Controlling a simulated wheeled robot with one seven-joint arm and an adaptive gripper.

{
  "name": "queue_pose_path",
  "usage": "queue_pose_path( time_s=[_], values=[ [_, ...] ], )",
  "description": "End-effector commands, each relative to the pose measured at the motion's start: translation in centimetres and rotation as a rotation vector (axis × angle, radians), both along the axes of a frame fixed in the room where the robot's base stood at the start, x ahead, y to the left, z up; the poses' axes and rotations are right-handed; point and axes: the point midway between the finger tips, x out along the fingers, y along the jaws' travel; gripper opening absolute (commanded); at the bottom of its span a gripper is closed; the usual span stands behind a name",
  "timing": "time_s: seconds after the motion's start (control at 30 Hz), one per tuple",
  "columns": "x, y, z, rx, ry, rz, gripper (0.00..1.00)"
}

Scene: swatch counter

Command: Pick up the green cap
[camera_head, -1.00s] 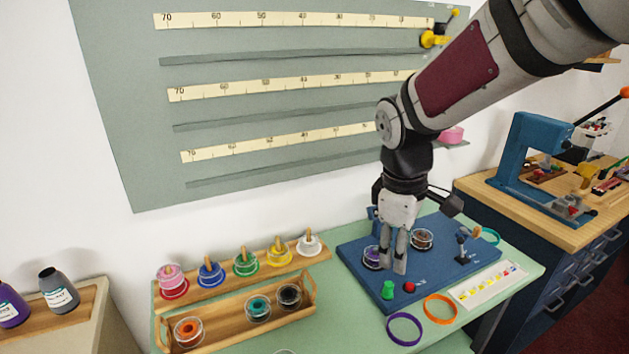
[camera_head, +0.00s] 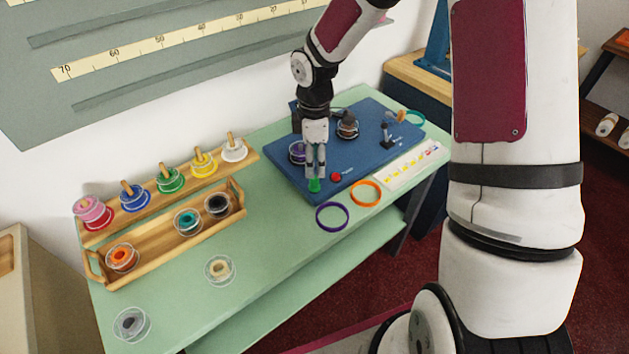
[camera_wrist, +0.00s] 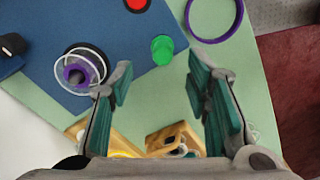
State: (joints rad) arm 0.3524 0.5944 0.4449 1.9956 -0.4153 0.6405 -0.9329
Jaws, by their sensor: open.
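The green cap (camera_head: 314,186) stands at the front edge of the blue board (camera_head: 352,165), left of a red button. In the wrist view the green cap (camera_wrist: 162,49) shows just past the fingertips, roughly in line with the gap between them. My gripper (camera_head: 316,174) points down right by the cap, and its fingers partly cover the cap in the head view. In the wrist view my gripper (camera_wrist: 158,72) has its fingers apart with nothing between them. I cannot tell the exact height gap.
A purple spool (camera_wrist: 82,70) stands close beside the left finger. A red button (camera_head: 336,177) is right of the cap. Purple (camera_head: 332,216) and orange (camera_head: 366,193) rings lie in front. A wooden tray (camera_head: 180,240) with spools stands left; the table between is clear.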

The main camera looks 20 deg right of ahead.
Motion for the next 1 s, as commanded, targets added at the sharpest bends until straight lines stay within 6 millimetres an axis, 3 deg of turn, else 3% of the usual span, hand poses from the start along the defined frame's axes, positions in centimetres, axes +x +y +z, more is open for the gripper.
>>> queue_pose_path(
  time_s=[0.27, 0.6, 0.87, 1.0],
  values=[
    [-0.2, 0.1, -2.1, 0.001, 0.002, 0.001, 0.44],
    [-0.3, 0.1, -6.3, 0.0, 0.001, 0.0, 0.44],
    [-0.3, 0.1, -6.6, 0.001, -0.001, -0.001, 0.44],
    [-0.3, 0.1, -6.6, 0.001, -0.001, -0.001, 0.18]
  ],
)
